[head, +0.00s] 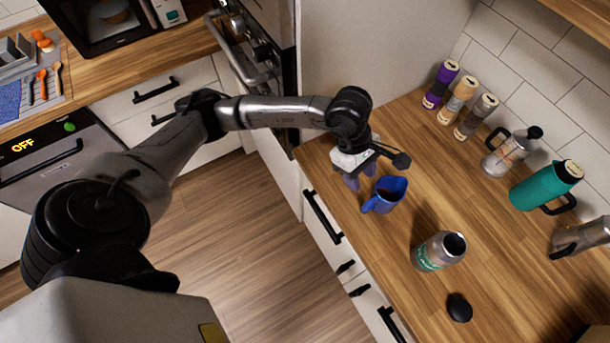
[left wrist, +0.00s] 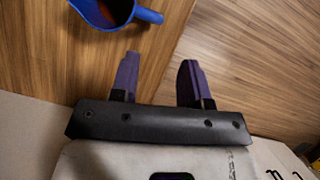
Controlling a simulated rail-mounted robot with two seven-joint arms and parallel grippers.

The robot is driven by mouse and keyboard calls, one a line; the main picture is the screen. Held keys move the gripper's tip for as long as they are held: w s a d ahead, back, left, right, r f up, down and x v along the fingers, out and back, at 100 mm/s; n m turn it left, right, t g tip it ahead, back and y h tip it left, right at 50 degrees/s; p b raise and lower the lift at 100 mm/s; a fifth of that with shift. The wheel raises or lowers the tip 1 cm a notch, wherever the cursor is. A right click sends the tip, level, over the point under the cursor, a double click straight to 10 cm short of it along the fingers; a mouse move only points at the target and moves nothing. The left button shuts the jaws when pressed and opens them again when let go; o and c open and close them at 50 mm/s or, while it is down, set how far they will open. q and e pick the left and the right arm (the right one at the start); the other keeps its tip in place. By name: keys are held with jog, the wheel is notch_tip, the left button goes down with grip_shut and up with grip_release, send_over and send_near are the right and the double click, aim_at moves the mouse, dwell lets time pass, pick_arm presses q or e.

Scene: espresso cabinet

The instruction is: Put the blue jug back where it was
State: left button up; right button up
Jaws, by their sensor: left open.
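The blue jug (head: 391,188) stands upright on the wooden counter near its front edge, with dark liquid inside and its handle toward the front left. It also shows at the top of the left wrist view (left wrist: 112,12), cut off by the frame, with its handle to the right. My left gripper (head: 362,180) is just left of the jug, low over the counter's edge. In the left wrist view its two purple fingers (left wrist: 158,82) are apart with nothing between them, and the jug is beyond them, not touching. My right gripper is not in view.
A grey metal bottle (head: 438,251) and a black lid (head: 459,307) stand in front right on the counter. Several canisters (head: 465,100), a moka pot (head: 511,152) and a teal flask (head: 545,186) line the wall. The oven side panel (head: 390,50) rises behind my gripper.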

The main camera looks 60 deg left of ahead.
pick_arm(q)
jog(key=s+d+r+n+t+h, duration=0.2)
jog(key=d+r+n+h, duration=0.25)
jog(key=d+h, duration=0.25)
jog(key=s+d+r+n+t+h, duration=0.1)
jog(key=s+d+r+n+h, duration=0.3)
jog(key=d+h, duration=0.35)
jog(key=w+a+n+t+y, duration=0.3)
jog(key=a+n+t+y, duration=0.2)
jog(key=n+t, duration=0.55)
jog(key=w+a+n+t+y, duration=0.2)
jog(key=a+n+t+y, duration=0.35)
jog(key=n, duration=0.85)
jog(key=s+a+f+n+g+y, duration=0.15)
jog(key=a+f+n+y, duration=0.25)
jog(key=f+n+y, duration=0.5)
jog(key=s+f+n+g, duration=0.4)
jog(key=s+f+g, duration=0.3)
jog(key=s, duration=0.3)
jog(key=s+a+f+n+g, duration=0.1)
jog(key=s+f+n+g, duration=0.3)
jog(key=s+f+g, duration=0.3)
jog(key=s+f, duration=0.1)
jog(key=s, duration=0.1)
jog(key=shift+s+a+f+n+h, duration=0.2)
jog(key=shift+s+a+n+h, duration=0.1)
jog(key=shift+s+n, duration=0.1)
